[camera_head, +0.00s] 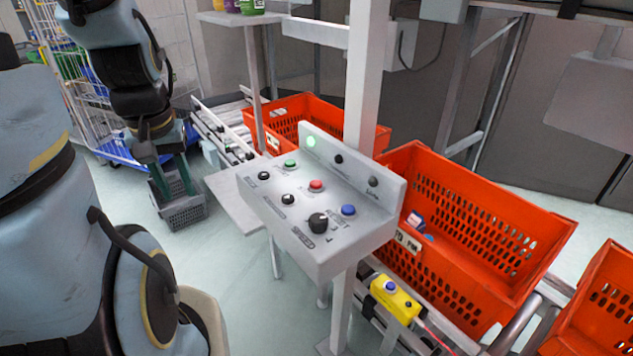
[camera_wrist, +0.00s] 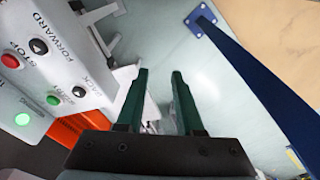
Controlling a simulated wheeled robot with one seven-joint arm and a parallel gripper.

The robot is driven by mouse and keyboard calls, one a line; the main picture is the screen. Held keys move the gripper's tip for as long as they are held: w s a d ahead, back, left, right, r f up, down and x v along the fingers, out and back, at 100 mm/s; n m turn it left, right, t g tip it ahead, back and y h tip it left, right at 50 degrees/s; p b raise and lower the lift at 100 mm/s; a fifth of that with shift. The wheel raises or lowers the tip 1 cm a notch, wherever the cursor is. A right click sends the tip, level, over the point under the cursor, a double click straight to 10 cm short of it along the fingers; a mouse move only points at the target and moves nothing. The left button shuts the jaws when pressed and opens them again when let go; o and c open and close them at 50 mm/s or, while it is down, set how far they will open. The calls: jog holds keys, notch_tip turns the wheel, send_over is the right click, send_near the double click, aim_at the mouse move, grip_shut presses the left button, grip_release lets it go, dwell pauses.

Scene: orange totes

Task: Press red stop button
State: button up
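The red stop button (camera_head: 316,185) sits mid-panel on a grey control box (camera_head: 350,245). It also shows at the left edge of the wrist view (camera_wrist: 10,61), beside the word STOP. My gripper (camera_head: 160,182) is left of the box in the head view, apart from it and pointing down. In the wrist view my gripper's two green fingers (camera_wrist: 161,72) are spread with an empty gap between them. The fingers touch nothing that I can see.
Near the red button are a green button (camera_head: 290,163), a blue button (camera_head: 348,210) and black knobs (camera_head: 318,222). A green lamp (camera_head: 311,141) glows on the back plate. A post (camera_head: 367,80) and orange totes (camera_head: 470,235) stand behind. A blue frame (camera_wrist: 255,75) crosses the wrist view's right.

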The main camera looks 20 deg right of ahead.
grip_shut()
dwell(0.9)
